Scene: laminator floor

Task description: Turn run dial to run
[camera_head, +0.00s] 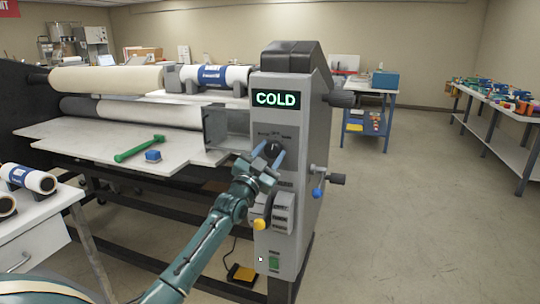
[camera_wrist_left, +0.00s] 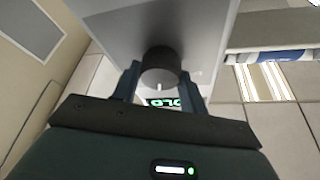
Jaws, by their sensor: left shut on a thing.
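The run dial (camera_head: 272,147) is a dark round knob on the grey front panel of the laminator's end housing (camera_head: 290,215), below a screen (camera_head: 276,99) that reads COLD in green. My left gripper (camera_head: 269,153) is at the dial, with one finger on each side of it. In the left wrist view the black dial (camera_wrist_left: 160,68) sits between the two fingers of the left gripper (camera_wrist_left: 158,80), and a white mark shows on its edge. The gripper is shut on the dial. The printing around the dial is too small to read. My right gripper is not in view.
A yellow-tipped lever (camera_head: 260,224) and a blue-tipped handle (camera_head: 318,190) stick out below and right of the dial. A green tool (camera_head: 139,149) and a blue block (camera_head: 153,156) lie on the laminator's bed. A yellow foot pedal (camera_head: 241,273) is on the floor. Open floor lies to the right.

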